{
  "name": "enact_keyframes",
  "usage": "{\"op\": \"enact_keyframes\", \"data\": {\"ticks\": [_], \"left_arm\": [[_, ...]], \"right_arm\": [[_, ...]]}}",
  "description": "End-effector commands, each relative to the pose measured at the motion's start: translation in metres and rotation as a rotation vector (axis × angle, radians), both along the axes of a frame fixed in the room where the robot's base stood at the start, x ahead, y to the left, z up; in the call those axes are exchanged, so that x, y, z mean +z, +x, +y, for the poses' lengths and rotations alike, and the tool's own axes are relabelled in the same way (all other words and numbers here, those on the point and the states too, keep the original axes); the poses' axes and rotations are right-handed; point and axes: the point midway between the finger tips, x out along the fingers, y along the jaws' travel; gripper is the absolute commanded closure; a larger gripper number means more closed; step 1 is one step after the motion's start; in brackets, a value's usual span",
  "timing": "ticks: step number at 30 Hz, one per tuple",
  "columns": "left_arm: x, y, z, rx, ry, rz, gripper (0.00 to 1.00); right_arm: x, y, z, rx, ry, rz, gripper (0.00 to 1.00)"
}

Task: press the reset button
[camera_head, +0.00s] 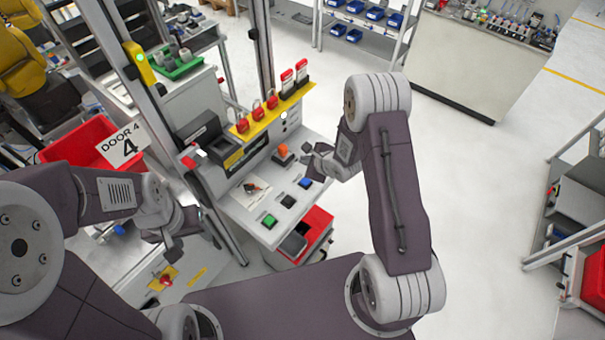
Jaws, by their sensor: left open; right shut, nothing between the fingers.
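A sloped light-grey control panel (250,207) carries a row of buttons: a green one (269,220), a black one (288,201) and a blue one (305,183). An orange-red knob (283,150) stands behind them. No label readable from here says which is the reset button. My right gripper (309,160) is shut and empty, near the panel's right edge, close to the blue button and the orange-red knob; I cannot tell whether it touches anything. My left gripper (178,240) is open and empty, to the left of the panel beside a metal post.
A yellow rail (262,122) with red padlocks and tags runs behind the panel. Metal posts rise beside it. A red bin (318,226) sits below the panel. A red crate (84,148) and a "DOOR 4" sign (124,146) are at the left. Open floor lies right.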

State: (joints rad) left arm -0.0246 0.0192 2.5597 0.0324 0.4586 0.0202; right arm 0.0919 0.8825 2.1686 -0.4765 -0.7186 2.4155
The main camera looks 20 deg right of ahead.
Motion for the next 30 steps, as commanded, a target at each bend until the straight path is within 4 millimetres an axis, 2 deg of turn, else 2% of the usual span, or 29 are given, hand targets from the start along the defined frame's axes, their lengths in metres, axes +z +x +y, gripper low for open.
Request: {"op": "enact_keyframes", "data": {"ticks": [8, 13, 26, 30], "left_arm": [[-0.003, 0.000, 0.000, 0.000, 0.000, 0.001, 0.46], [-0.012, 0.000, 0.000, 0.000, 0.000, 0.000, 0.46], [-0.073, 0.000, 0.000, 0.000, 0.000, 0.000, 0.46], [-0.083, 0.000, -0.001, 0.000, 0.000, 0.000, 0.46]], "right_arm": [[-0.002, 0.000, 0.000, -0.001, -0.001, 0.000, 1.00], [-0.011, 0.000, 0.000, -0.001, -0.001, 0.000, 1.00], [-0.069, 0.000, -0.001, -0.001, -0.001, 0.000, 1.00], [-0.084, 0.000, -0.001, -0.001, -0.001, 0.000, 1.00]]}}
